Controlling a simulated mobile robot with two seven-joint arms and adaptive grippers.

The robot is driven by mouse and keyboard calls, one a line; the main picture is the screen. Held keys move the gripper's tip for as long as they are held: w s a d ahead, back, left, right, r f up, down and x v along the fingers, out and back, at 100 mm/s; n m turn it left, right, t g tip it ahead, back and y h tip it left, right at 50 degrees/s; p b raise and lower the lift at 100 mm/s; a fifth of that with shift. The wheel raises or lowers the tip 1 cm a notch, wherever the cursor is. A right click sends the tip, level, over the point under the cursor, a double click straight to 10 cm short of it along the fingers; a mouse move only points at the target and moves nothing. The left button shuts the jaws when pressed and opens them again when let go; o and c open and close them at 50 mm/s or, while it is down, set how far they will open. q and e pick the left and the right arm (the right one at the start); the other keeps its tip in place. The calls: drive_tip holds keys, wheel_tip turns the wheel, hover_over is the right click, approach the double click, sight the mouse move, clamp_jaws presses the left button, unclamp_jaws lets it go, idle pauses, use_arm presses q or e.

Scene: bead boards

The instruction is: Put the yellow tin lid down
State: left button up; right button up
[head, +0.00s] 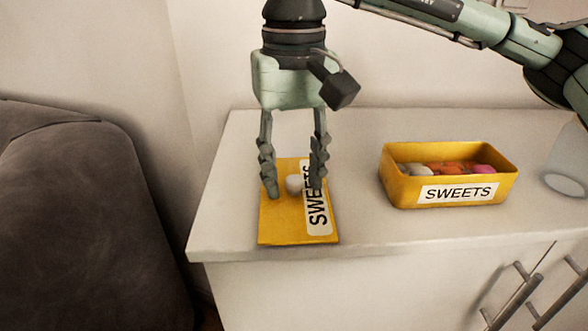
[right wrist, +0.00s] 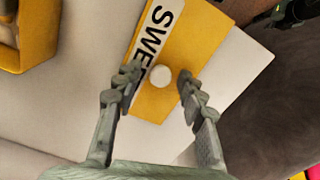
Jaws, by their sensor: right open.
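The yellow tin lid (head: 284,231) lies flat on the white cabinet top, near its left front corner. A white "SWEETS" label runs along its right side, and a round pale knob (head: 293,185) stands on its middle. My right gripper (head: 294,190) is open, pointing down, with one finger on each side of the knob. In the right wrist view the lid (right wrist: 193,42) and knob (right wrist: 160,76) show between the open fingers, with gaps on both sides of the knob. My left gripper is not in view.
The open yellow tin (head: 394,190), labelled "SWEETS", stands to the right with several coloured sweets inside. A dark grey sofa (head: 85,220) is on the left. The cabinet top (head: 355,215) between lid and tin is clear.

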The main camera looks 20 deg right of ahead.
sight(294, 177)
drive_tip(key=shift+r+p, duration=0.3)
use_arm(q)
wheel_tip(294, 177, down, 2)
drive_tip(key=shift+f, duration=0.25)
use_arm(e)
wheel_tip(294, 177, up, 12)
drive_tip(key=shift+f, duration=0.15)
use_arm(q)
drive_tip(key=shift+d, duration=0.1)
